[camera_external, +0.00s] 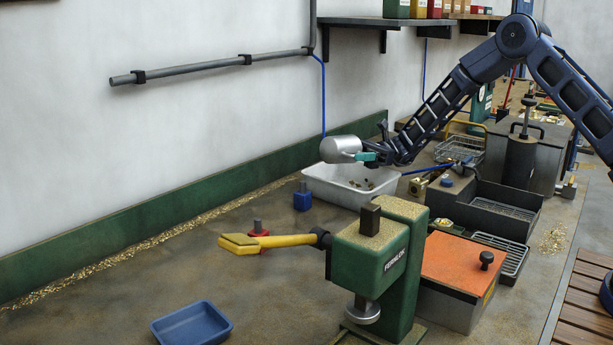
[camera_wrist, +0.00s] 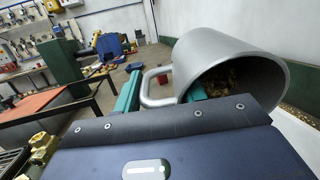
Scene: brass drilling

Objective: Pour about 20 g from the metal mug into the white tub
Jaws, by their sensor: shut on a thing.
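The grey metal mug (camera_external: 338,149) hangs above the white tub (camera_external: 322,186), tipped well over onto its side. In the wrist view the mug (camera_wrist: 222,62) shows its open mouth, with brown-gold chips inside. My gripper (camera_external: 368,157) is shut on the mug's handle; its teal fingers (camera_wrist: 160,93) stand on either side of the handle in the wrist view. Several small dark and gold bits lie on the tub floor. I cannot tell whether anything is falling from the mug. Part of the tub is hidden behind the green machine.
A green press-like machine (camera_external: 370,262) with a yellow-handled lever (camera_external: 275,241) stands in front of the tub. A blue block (camera_external: 302,198) is left of it. A blue tray (camera_external: 192,324) lies at the front.

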